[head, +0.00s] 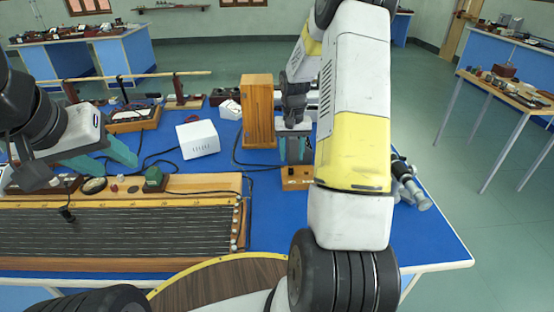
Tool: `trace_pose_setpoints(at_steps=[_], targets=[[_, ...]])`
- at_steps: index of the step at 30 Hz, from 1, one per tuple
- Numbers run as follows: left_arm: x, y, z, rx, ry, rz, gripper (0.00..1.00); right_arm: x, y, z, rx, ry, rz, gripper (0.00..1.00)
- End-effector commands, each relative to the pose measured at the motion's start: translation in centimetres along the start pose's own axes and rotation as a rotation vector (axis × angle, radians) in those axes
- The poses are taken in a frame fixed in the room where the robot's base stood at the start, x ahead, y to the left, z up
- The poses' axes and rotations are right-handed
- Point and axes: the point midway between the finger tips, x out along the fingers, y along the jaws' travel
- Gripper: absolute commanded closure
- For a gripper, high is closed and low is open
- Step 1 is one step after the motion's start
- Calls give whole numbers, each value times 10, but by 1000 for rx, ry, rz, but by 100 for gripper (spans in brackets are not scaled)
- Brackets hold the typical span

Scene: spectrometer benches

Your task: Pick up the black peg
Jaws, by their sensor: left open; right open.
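I cannot make out the black peg for certain. A small wooden block (297,184) with small dark parts on it sits on the blue bench top, right of centre. My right gripper (295,160) points down just above and behind this block, its teal fingers apart with nothing clearly between them. My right forearm hides part of the area beside it. My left gripper (118,166) is open and empty at the left, its teal fingers above the back edge of the wire board. A small black piece (67,215) with a dark lead stands on that board.
The long wire board (120,230) fills the bench's front left. A green-topped part (155,179) sits at its back edge. A white box (198,139) and a tall wooden box (258,112) stand behind. A metal scope (410,185) lies at the right. Blue bench top (430,243) is bare at the right front.

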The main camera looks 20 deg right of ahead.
Motion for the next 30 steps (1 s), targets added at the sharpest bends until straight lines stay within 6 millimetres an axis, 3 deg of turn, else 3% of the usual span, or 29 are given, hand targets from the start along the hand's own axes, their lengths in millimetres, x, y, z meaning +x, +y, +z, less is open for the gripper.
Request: trace_pose_setpoints(at_steps=[13, 21, 23, 28, 30], targets=[[0, 0, 0, 0, 0, 0, 54, 55, 0, -3, 0, -3, -1, 56], [0, 0, 0, 0, 0, 0, 54, 61, 0, -4, 0, 1, -1, 56], [0, 0, 0, 0, 0, 0, 54, 61, 0, -4, 0, 1, -1, 64], [0, 0, 0, 0, 0, 0, 54, 61, 0, -4, 0, 1, -1, 98], [0, 0, 0, 0, 0, 0, 54, 61, 0, -4, 0, 1, -1, 100]])
